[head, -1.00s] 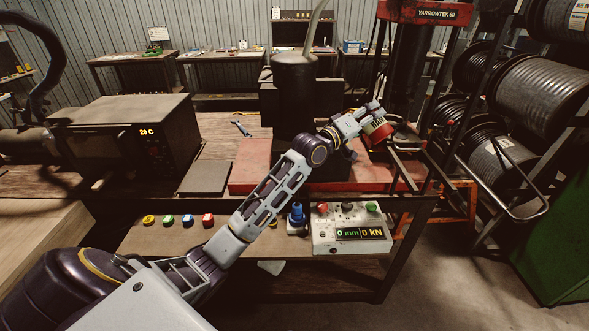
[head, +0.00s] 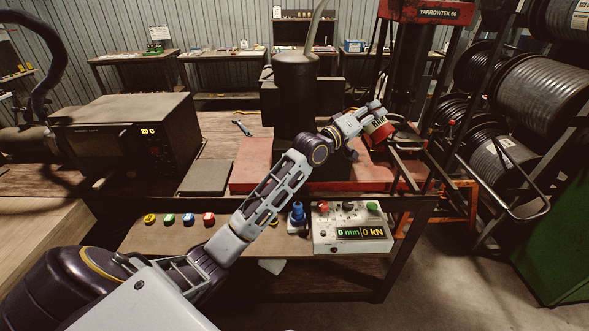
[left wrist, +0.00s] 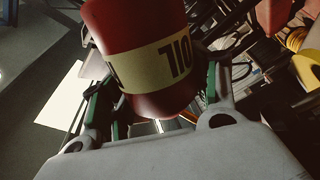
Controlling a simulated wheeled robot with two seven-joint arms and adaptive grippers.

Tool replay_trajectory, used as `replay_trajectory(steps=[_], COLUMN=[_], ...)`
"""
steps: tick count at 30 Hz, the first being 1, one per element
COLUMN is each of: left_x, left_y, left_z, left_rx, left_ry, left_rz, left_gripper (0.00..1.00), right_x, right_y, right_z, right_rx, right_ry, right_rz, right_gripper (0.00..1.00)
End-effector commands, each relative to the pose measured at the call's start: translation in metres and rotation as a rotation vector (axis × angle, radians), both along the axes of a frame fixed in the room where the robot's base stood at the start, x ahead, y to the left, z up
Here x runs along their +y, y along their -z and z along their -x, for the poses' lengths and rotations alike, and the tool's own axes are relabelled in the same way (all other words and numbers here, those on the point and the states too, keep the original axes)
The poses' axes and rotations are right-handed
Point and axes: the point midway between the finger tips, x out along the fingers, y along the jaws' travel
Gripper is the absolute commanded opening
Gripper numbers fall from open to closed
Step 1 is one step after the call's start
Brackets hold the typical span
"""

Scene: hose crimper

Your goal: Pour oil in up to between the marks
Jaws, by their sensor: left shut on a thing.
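A red oil can (head: 380,133) with a pale band is at the end of my left arm, over the red base at the right of the bench. My left gripper (head: 370,119) is shut on it. In the left wrist view the oil can (left wrist: 135,18) fills the top middle, its cream label reading OIL upside down between the two fingers. The can is tilted in the head view. Its spout, any oil flow, the filling opening and the level marks cannot be made out. My right gripper is not in view.
A control box (head: 350,232) reading 0 mm and 0 kN sits on the lower shelf beside a blue-topped device (head: 297,215). A red press frame (head: 425,12) and hose reels (head: 540,92) stand at right. A dark oven (head: 125,135) stands at left.

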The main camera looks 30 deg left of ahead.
Motion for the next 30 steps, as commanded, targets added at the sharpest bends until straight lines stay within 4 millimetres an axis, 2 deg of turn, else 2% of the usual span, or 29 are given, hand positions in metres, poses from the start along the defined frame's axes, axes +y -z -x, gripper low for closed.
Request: replay_trajectory(steps=[17,30], left_x=[0.0,-0.004], left_y=[-0.002,-0.001], left_z=[0.0,0.001], left_rx=[-0.009,-0.063], left_ry=[0.001,0.002], left_rz=[-0.015,-0.203], left_gripper=[0.21,0.21], right_x=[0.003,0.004], right_y=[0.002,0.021], right_z=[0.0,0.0], right_rx=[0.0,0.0], right_ry=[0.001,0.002], right_rz=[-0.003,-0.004], right_gripper=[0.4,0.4])
